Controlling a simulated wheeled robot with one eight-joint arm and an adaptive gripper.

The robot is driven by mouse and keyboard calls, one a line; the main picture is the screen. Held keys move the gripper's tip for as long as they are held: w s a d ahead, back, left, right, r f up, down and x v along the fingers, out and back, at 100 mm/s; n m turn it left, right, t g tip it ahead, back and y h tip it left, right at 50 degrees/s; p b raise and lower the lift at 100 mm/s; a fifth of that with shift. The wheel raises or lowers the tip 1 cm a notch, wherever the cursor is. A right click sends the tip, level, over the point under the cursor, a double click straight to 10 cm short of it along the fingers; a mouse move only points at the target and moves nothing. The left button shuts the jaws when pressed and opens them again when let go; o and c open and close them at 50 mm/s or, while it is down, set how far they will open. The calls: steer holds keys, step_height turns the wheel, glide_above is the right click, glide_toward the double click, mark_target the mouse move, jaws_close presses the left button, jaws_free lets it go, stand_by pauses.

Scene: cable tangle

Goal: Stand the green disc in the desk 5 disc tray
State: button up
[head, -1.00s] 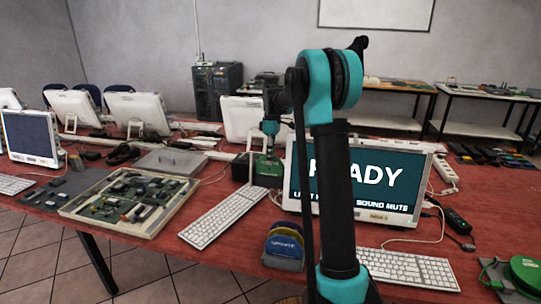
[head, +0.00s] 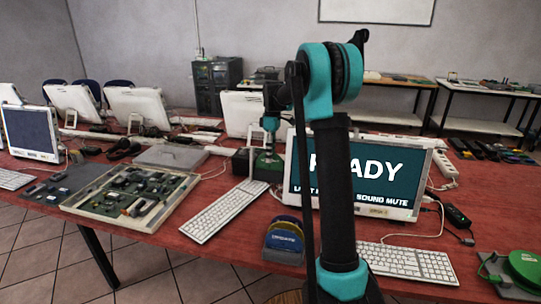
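My gripper (head: 268,148) points down beyond the tilted keyboard, left of the READY monitor. A small green rounded shape, perhaps the green disc (head: 268,163), shows right below its fingertips, at a low dark box (head: 241,162). The fingers are too small to tell whether they are open or shut on it. A small rack with blue and yellow upright pieces (head: 284,242) stands on the near desk edge; it looks like a disc tray, but I cannot read a desk number.
The READY monitor (head: 405,181) stands close right of my gripper. A white keyboard (head: 222,210) and a tray of circuit boards (head: 128,198) lie to the left. A larger green round thing (head: 527,268) sits at the right edge. Red tabletop (head: 490,208) is bare at right.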

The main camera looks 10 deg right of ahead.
steer(key=shift+f, duration=0.1)
steer(key=v, duration=1.2)
